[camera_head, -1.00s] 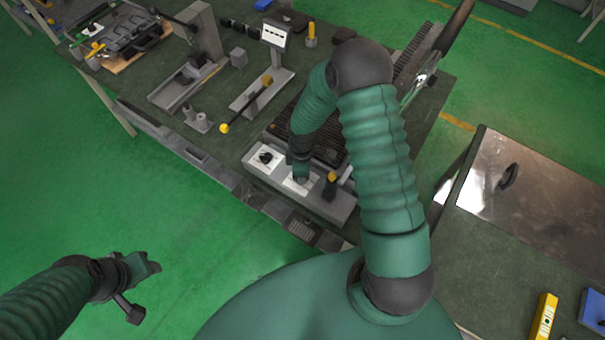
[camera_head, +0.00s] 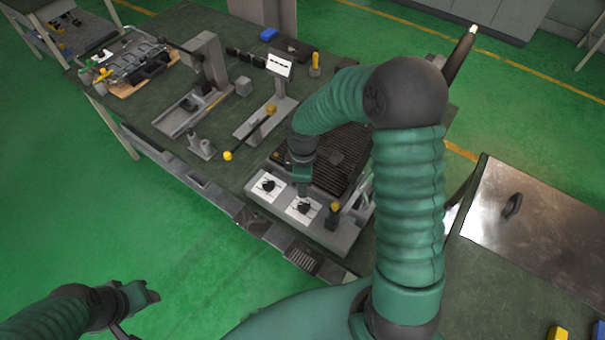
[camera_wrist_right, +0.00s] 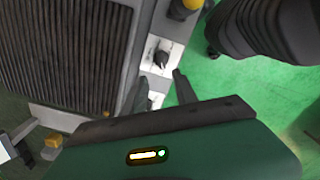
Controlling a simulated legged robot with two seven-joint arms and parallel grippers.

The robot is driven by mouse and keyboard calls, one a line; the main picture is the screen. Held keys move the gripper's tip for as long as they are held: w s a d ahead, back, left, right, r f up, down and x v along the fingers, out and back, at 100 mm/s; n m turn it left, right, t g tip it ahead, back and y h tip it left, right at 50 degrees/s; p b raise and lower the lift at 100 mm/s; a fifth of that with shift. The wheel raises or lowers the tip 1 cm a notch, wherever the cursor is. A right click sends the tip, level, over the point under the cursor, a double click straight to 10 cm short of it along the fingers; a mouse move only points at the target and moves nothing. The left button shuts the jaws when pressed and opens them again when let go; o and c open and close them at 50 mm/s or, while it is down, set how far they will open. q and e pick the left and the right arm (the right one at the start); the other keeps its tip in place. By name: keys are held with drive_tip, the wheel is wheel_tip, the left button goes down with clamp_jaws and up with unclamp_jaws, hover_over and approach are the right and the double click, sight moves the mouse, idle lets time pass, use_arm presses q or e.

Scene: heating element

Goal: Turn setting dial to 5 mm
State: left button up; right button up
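The heating unit's front panel has two white dial plates with black knobs. In the head view the left dial (camera_head: 267,186) is clear, and the other dial (camera_head: 303,207) is next to a yellow-topped lever (camera_head: 334,212). My right gripper (camera_head: 303,188) is just above and behind that second dial. In the right wrist view its fingers (camera_wrist_right: 160,77) are apart, with the dial knob (camera_wrist_right: 162,58) just beyond their tips and nothing seen held. Another white plate (camera_wrist_right: 154,99) is partly hidden between the fingers. Dial markings are too small to read. My left gripper (camera_head: 143,296) hangs over the floor, away from the table.
A dark ribbed grille (camera_head: 345,150) lies behind the panel. A yellow-ended lever (camera_head: 250,132) and a display stand (camera_head: 280,66) are to the left on the green table. A metal-topped table (camera_head: 535,215) stands at the right.

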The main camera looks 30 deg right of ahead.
wheel_tip(320, 180, up, 5)
drive_tip(key=shift+a+r, duration=0.1)
drive_tip(key=shift+r, duration=0.05)
idle(0.4)
